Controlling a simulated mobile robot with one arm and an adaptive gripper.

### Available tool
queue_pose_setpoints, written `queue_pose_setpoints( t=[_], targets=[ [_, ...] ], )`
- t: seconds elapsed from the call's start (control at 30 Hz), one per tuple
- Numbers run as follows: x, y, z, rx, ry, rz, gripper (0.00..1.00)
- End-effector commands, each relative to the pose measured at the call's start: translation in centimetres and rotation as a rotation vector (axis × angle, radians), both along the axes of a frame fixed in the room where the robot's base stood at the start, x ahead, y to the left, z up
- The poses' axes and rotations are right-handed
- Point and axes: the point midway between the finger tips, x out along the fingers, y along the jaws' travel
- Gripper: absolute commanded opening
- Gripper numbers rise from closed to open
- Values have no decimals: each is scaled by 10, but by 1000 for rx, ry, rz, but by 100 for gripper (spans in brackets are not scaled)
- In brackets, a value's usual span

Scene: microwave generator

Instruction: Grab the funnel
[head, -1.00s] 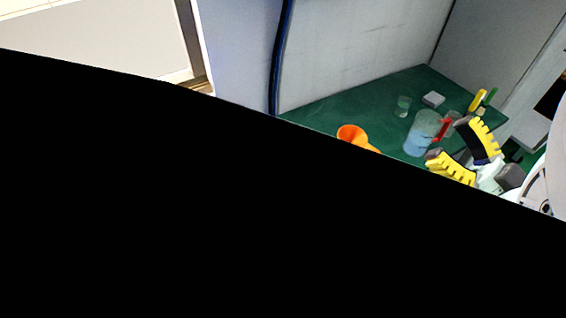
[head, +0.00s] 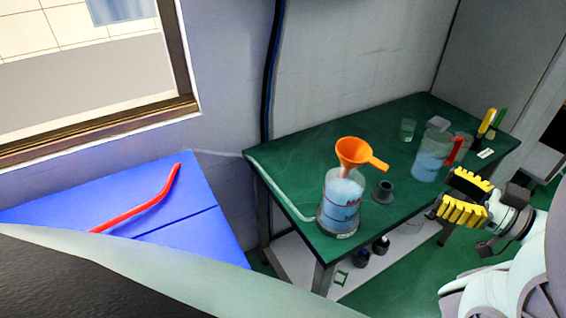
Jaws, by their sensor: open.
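The orange funnel (head: 355,152) sits in the mouth of a glass vessel (head: 339,208) with blue liquid, on the green table (head: 300,160). Its wide cone faces up and its handle points right. My gripper (head: 447,197) has yellow ribbed fingers and is open and empty. It is to the right of the funnel, apart from it, by the table's right front side. The funnel's spout is partly hidden by the vessel.
A blue-filled pitcher with a red handle (head: 431,158), a small dark cup (head: 383,191), a small glass (head: 408,130) and yellow and green tools (head: 490,122) stand on the table. A blue surface (head: 190,210) with a red bar (head: 145,208) lies left. A window (head: 90,70) is behind.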

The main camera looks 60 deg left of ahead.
Motion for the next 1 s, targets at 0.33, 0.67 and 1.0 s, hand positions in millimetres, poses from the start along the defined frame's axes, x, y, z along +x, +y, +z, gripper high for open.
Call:
queue_pose_setpoints(
  t=[0.33, 0.67, 1.0],
  targets=[
    [-11, 28, 1, -4, -1, 9, 57],
    [-26, 77, 0, -2, -1, 11, 57],
    [-32, 105, -5, -2, 0, 6, 57]
  ],
)
